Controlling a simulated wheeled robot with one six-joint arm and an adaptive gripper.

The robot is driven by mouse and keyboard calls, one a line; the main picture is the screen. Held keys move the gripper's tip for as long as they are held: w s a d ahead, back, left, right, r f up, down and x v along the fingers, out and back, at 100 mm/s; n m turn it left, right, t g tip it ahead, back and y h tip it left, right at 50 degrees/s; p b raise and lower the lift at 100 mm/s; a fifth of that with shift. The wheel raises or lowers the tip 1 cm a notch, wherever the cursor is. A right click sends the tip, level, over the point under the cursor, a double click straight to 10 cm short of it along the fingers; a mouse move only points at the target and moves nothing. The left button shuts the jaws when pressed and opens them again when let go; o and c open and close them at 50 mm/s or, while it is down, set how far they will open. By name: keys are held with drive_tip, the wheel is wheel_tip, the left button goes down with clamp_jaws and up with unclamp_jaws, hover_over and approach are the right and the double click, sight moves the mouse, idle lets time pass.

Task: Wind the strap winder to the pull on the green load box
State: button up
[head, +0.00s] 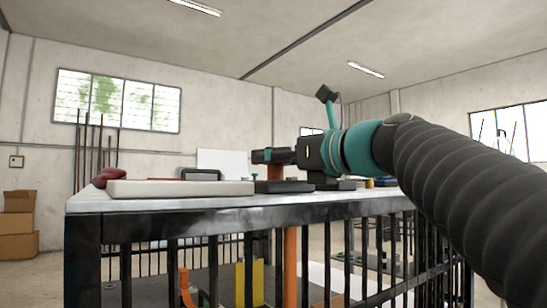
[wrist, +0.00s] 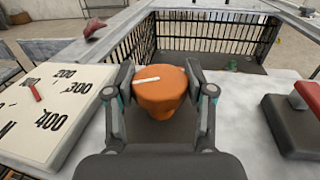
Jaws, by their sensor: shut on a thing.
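The winder's orange knob (wrist: 160,97), with a white line across its top, stands between the two fingers of my gripper (wrist: 159,76) in the wrist view. The fingers are shut on its sides. In the head view my gripper (head: 268,156) reaches level over the bench, with the orange knob (head: 274,172) under the fingers. A white scale plate (wrist: 72,92) with 200, 300, 400 and N lies left of the knob. A short red pointer (wrist: 34,90) shows on it; its exact reading is unclear. I cannot make out the green load box for certain.
A dark block with a red handle (wrist: 303,95) sits to the right on the bench top (wrist: 235,110). A barred cage (wrist: 205,37) lies beyond the knob. A dark red object (wrist: 94,29) rests on the rim. Cardboard boxes (head: 18,220) stand at the far left.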

drive_tip(key=o, duration=1.2)
drive_tip(key=shift+s+d, duration=0.1)
drive_tip(key=v, duration=1.1)
drive_tip(key=shift+s+d, duration=0.25)
drive_tip(key=shift+s, duration=0.05)
